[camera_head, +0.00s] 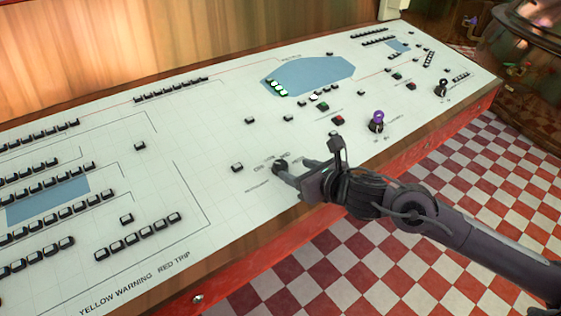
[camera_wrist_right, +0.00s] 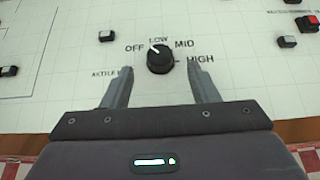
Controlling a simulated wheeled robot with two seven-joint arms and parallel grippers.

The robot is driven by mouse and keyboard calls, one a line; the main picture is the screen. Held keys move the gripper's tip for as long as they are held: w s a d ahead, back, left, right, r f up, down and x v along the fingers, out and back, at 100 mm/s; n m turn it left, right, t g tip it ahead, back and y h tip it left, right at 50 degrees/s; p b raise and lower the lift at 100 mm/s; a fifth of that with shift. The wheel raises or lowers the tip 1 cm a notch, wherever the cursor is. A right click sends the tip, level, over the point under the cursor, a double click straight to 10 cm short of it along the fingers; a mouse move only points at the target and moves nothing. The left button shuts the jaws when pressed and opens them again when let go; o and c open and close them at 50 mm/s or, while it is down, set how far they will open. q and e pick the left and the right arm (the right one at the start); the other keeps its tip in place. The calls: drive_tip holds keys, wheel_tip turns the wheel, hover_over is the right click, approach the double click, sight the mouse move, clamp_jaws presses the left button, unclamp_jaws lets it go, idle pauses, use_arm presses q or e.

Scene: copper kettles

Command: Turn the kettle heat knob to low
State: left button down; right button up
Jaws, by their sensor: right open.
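The black heat knob (camera_wrist_right: 160,60) sits on the white panel, with OFF, LOW, MID and HIGH printed around it. Its white pointer mark is turned up and slightly left, close to the LOW label and on its OFF side. My right gripper (camera_wrist_right: 160,80) is open, with one finger to the left and one to the right of the knob, both apart from it. In the head view the knob (camera_head: 280,164) is at the tips of my right gripper (camera_head: 291,170). My left gripper is not in view.
The control panel (camera_head: 215,185) carries several black buttons around the knob. A purple-topped knob (camera_head: 377,120) and another black knob (camera_head: 441,88) stand farther right. The panel's red front edge (camera_head: 390,160) borders a red and white checkered floor (camera_head: 340,260).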

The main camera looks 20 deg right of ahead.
sight(281, 164)
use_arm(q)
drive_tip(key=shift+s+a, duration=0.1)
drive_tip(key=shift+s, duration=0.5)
use_arm(e)
drive_tip(key=shift+x, duration=3.15)
drive_tip(key=c, duration=1)
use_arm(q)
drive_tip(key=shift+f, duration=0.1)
use_arm(e)
drive_tip(key=shift+o, duration=0.2)
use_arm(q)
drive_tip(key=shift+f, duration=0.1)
